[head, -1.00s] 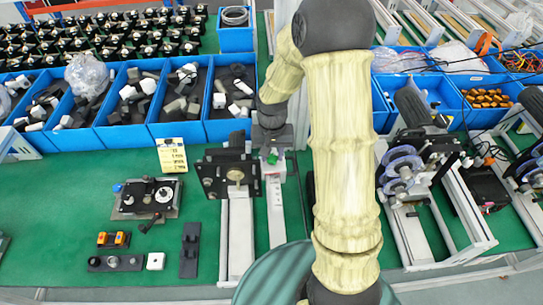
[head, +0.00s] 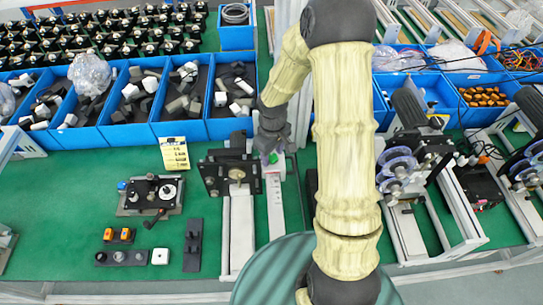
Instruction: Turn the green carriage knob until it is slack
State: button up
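The green carriage knob (head: 274,158) is a small green spot on a pale carriage at the far end of a narrow white rail (head: 275,205). My gripper (head: 269,150) points down at the knob from above and hides part of it. Its fingers are small and dark here, so I cannot tell whether they are open, shut or touching the knob. A black plate with a brass-coloured knob (head: 236,174) stands just left of the carriage.
Blue bins (head: 180,98) of parts line the back. A small black device (head: 151,194), a yellow label card (head: 174,153) and a control box (head: 124,257) lie to the left. A machine with a purple-grey reel (head: 397,170) stands to the right. Green table is free at left.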

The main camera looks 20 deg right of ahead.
jog(key=m+b, duration=0.1)
jog(key=m, duration=0.2)
jog(key=shift+f, duration=0.15)
jog(key=m+b, duration=0.1)
jog(key=m, duration=0.6)
jog(key=shift+b, duration=0.3)
jog(key=shift+m, duration=0.3)
jog(key=shift+r+m, duration=0.2)
jog(key=shift+m, duration=0.9)
jog(key=m+p, duration=0.2)
jog(key=m, duration=0.4)
jog(key=shift+r, duration=0.15)
jog(key=shift+f+m+p, duration=0.2)
jog(key=shift+m+p, duration=0.1)
jog(key=shift+m, duration=0.7)
